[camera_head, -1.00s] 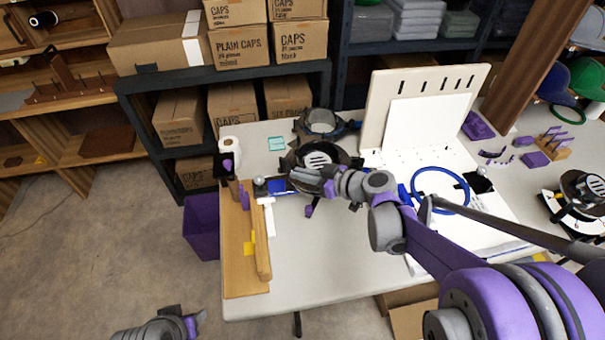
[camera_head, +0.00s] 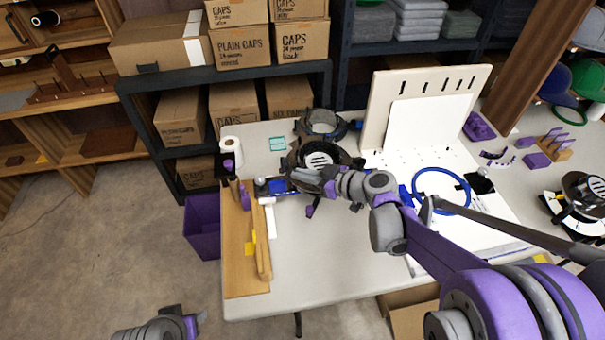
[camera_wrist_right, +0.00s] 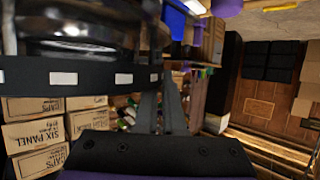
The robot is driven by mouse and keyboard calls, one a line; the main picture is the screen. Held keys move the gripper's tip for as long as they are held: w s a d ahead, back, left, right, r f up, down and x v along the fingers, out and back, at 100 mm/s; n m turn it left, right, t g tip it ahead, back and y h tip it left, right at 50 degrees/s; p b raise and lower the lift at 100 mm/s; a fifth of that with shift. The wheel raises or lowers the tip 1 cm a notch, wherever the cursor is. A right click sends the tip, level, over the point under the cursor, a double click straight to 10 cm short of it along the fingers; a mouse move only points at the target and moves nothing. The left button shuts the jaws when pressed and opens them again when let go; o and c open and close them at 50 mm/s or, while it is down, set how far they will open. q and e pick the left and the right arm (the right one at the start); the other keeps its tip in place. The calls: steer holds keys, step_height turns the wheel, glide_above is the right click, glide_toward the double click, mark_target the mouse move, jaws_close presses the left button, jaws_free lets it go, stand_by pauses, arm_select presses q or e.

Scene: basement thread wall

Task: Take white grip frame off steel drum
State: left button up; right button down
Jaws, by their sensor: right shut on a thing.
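The white grip frame is a dark band with white patches (camera_wrist_right: 120,78) across the left of the right wrist view. In the head view it is a black ring with a striped white centre (camera_head: 319,160). The steel drum (camera_wrist_right: 65,30) looks like the shiny rounded body just above the band; I cannot tell whether they touch. My right gripper (camera_head: 298,177) is at the front left of the ring, shut on the band's edge. Its fingers (camera_wrist_right: 161,112) hide the contact. My left gripper (camera_head: 198,318) is low at the left, away from the table, its jaws unclear.
A wooden board (camera_head: 237,250) and a blue-and-white tool (camera_head: 268,203) lie left of my right gripper. Another dark round unit (camera_head: 322,122) stands behind. A blue hoop (camera_head: 441,170) and an upright cream panel (camera_head: 379,105) are right. The table's front middle (camera_head: 320,270) is clear.

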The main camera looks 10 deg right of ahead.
stand_by(0.6)
step_height(320, 180, up, 6)
steer(key=p, duration=0.4)
steer(key=shift+p, duration=0.4)
steer(key=shift+r, duration=0.25)
step_height(320, 180, up, 3)
steer(key=p, duration=0.3)
steer(key=shift+r, duration=0.2)
